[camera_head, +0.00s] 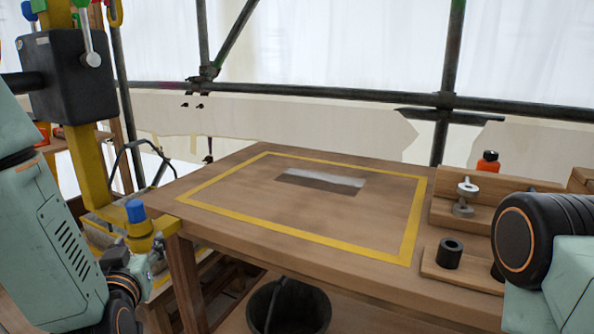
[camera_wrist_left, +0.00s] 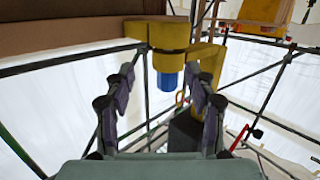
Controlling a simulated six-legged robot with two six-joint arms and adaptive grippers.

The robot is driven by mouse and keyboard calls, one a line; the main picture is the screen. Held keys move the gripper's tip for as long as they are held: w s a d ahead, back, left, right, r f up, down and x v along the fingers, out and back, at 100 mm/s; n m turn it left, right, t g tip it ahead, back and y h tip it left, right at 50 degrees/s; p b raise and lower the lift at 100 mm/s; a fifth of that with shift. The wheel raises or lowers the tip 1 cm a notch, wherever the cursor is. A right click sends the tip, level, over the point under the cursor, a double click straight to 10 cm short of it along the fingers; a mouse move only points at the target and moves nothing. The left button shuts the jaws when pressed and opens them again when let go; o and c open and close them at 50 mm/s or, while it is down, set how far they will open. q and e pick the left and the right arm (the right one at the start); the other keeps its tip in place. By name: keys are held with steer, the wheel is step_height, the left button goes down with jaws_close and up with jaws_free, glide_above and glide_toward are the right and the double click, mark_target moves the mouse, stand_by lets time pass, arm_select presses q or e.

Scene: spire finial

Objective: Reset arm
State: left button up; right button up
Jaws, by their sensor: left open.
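My left gripper (camera_head: 152,259) is low at the left of the table in the head view, partly hidden beside a yellow fixture. In the left wrist view my left gripper (camera_wrist_left: 162,84) is open, its two fingers spread with nothing held. A blue knob (camera_head: 136,211) tops the yellow fixture (camera_head: 139,231) by the table's left corner. In the left wrist view the blue knob (camera_wrist_left: 171,76) shows between the fingertips, beyond them; I cannot tell the distance. My right arm shows at the right edge, but its gripper is not visible.
The wooden table (camera_head: 230,240) has a yellow taped rectangle (camera_head: 300,233) around a grey patch (camera_head: 320,181). Wooden blocks with a black ring (camera_head: 449,253), a metal part (camera_head: 465,197) and an orange bottle (camera_head: 488,161) stand right. A black bucket (camera_head: 290,308) is below. Scaffold poles (camera_head: 350,95) cross behind.

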arm_select(q)
steer(key=s+d+f+m+g+h+p, duration=0.1)
steer(key=s+d+f+g, duration=0.15)
steer(key=f, duration=0.25)
steer(key=s+d+f+g+h+p, duration=0.1)
steer(key=s+d+f+g+h, duration=0.1)
steer(key=s+f, duration=0.25)
steer(key=s+d+f+m+g+h+p, duration=0.1)
steer(key=s+d+f+g+p, duration=0.15)
steer(key=f, duration=0.35)
steer(key=s+d+f+m+g+p, duration=0.1)
steer(key=s+f+g+p, duration=0.1)
steer(key=s, duration=1)
steer(key=s+d+f+m+g+h+p, duration=0.1)
steer(key=s+f+g+p, duration=0.2)
steer(key=s, duration=0.9)
step_height(320, 180, down, 2)
steer(key=g, duration=0.3)
steer(key=shift+d+f+g+h+p, duration=0.25)
steer(key=shift+g+h+p, duration=0.05)
